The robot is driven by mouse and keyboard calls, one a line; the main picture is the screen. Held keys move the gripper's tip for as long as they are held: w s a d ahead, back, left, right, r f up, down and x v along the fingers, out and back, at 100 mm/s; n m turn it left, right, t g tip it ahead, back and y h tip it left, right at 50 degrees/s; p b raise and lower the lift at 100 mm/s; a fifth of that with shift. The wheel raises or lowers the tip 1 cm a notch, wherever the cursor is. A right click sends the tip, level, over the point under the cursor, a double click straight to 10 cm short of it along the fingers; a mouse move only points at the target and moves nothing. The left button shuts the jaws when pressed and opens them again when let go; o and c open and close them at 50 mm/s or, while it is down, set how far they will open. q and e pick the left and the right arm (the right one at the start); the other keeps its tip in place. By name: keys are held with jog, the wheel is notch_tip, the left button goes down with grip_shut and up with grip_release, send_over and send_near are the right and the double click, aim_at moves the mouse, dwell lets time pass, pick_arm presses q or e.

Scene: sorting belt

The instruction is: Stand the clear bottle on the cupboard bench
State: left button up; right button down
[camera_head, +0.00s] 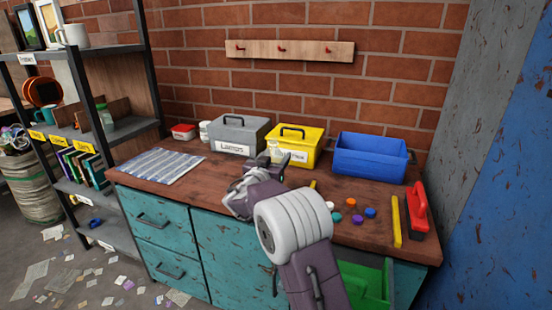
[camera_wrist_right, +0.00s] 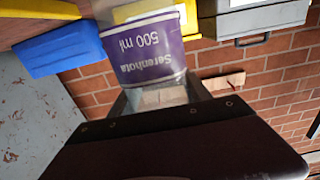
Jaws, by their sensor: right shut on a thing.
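The clear bottle (camera_wrist_right: 150,42), with a purple label reading "500 ml", is between the fingers of my right gripper (camera_wrist_right: 160,95) in the wrist view. That view is upside down, and the bottle looks roughly upright. In the head view my right gripper (camera_head: 268,162) is over the back middle of the cupboard bench (camera_head: 225,168), in front of the yellow bin. It is shut on the bottle, which is hard to make out there. I cannot tell whether the bottle's base touches the wooden top. My left gripper is out of view.
A grey bin (camera_head: 238,135), yellow bin (camera_head: 305,150) and blue bin (camera_head: 370,158) line the back of the bench. A striped mat (camera_head: 162,165) lies left. Coloured caps (camera_head: 351,203), a yellow bar (camera_head: 396,222) and a red tool (camera_head: 417,208) lie right. A shelf rack (camera_head: 80,130) stands left.

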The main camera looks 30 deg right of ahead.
jog(key=shift+c, duration=2.4)
grip_release()
jog(key=shift+r, duration=0.1)
jog(key=v, duration=1.2)
jog(key=shift+r, duration=0.1)
